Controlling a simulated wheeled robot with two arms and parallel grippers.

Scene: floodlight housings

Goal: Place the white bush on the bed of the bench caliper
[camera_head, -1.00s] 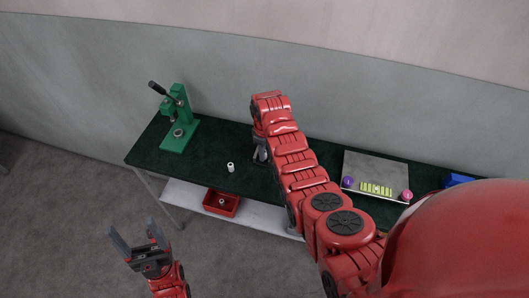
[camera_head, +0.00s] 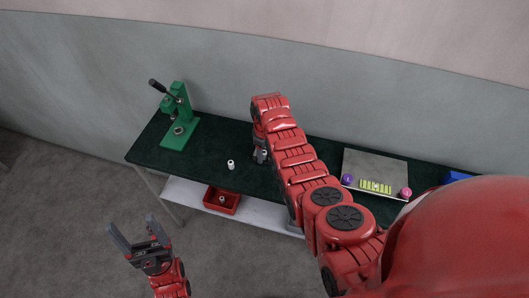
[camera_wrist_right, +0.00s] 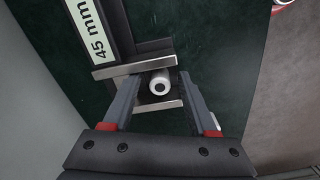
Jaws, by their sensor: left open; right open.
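In the right wrist view a white bush (camera_wrist_right: 159,82) sits between two silver bars of the bench caliper (camera_wrist_right: 135,65), whose panel reads 45 mm. The bush's end with a dark hole faces the camera. My right gripper (camera_wrist_right: 160,78) is open, with one finger on each side of this bush; contact is not visible. In the head view my right arm hides most of the caliper, and the right gripper (camera_head: 261,150) shows only partly. Another white bush (camera_head: 230,165) stands on the dark green table, left of it. My left gripper (camera_head: 137,233) is open and empty, off the table's front.
A green press (camera_head: 180,125) stands at the table's (camera_head: 205,145) left end. A red bin (camera_head: 221,201) with a small part sits on the lower shelf. A grey plate (camera_head: 376,166) with purple and pink pieces and a yellow-green strip is right. A blue object (camera_head: 456,177) is beyond.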

